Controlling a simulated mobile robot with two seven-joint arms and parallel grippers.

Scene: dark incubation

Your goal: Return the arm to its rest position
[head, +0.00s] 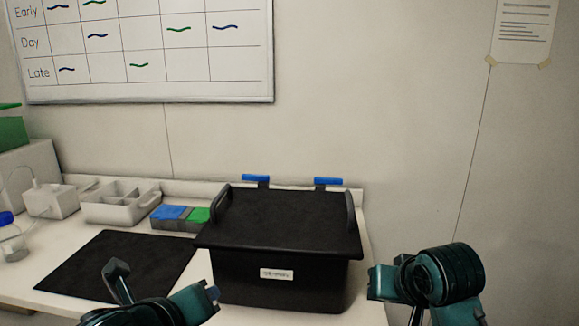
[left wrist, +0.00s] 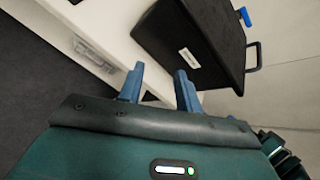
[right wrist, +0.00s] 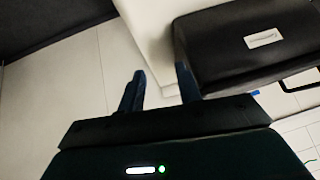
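My left arm comes in at the bottom left of the head view, with its gripper low in front of the bench. In the left wrist view the left gripper (left wrist: 160,85) has its two blue fingers apart with nothing between them. My right gripper (right wrist: 160,88) also has its fingers apart and empty in the right wrist view. In the head view my right arm (head: 440,275) is at the lower right, beside the black box (head: 285,275). The box stands on the bench with its black lid on. Neither gripper holds anything.
A black mat (head: 120,265) lies left of the box on the white bench (head: 190,290). Behind it are a grey caddy (head: 120,208), a blue block (head: 170,213) and a green block (head: 199,215). A blue-capped bottle (head: 12,240) stands far left.

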